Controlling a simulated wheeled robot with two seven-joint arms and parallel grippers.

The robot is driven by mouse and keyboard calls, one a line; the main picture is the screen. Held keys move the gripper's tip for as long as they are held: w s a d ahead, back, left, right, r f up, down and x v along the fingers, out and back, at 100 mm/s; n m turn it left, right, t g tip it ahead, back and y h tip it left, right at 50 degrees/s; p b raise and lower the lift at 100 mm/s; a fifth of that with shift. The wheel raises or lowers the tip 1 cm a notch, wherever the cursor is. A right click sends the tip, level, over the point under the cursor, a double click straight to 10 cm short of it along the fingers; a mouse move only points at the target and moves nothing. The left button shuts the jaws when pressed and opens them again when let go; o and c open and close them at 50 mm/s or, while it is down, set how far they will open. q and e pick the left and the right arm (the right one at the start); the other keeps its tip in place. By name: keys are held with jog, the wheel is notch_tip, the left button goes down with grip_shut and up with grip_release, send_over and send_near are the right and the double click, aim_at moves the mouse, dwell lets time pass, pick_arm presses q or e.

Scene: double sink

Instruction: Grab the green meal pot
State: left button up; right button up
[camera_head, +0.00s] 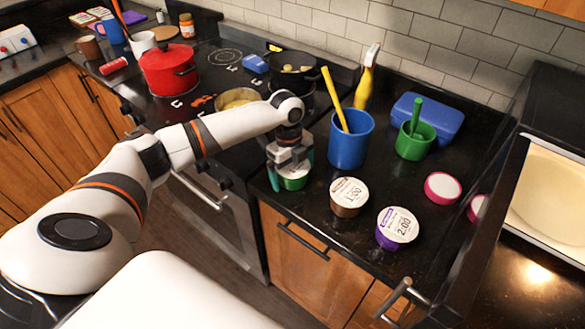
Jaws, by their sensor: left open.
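The green meal pot (293,183) stands on the black counter near its front edge, left of the brown-labelled pot. My left gripper (290,170) points down right over it and is open. Its fingers show on the left and right of the pot, and the gripper hides the pot's lid and most of its top. I cannot tell whether the fingers touch it. My right gripper is not in view.
A brown meal pot (348,196) and a purple meal pot (396,230) stand to the right. Behind are a blue cup (347,150), a green cup (413,146) and a blue box (428,116). The stove with a red pot (168,70) is left; a sink (548,195) is right.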

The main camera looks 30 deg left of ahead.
pick_arm(q)
jog(key=shift+f, duration=0.2)
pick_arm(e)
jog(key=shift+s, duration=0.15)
pick_arm(q)
jog(key=shift+w, duration=0.1)
jog(key=c, duration=1.1)
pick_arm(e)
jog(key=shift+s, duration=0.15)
pick_arm(q)
jog(key=shift+r, duration=0.2)
jog(key=shift+c, duration=0.2)
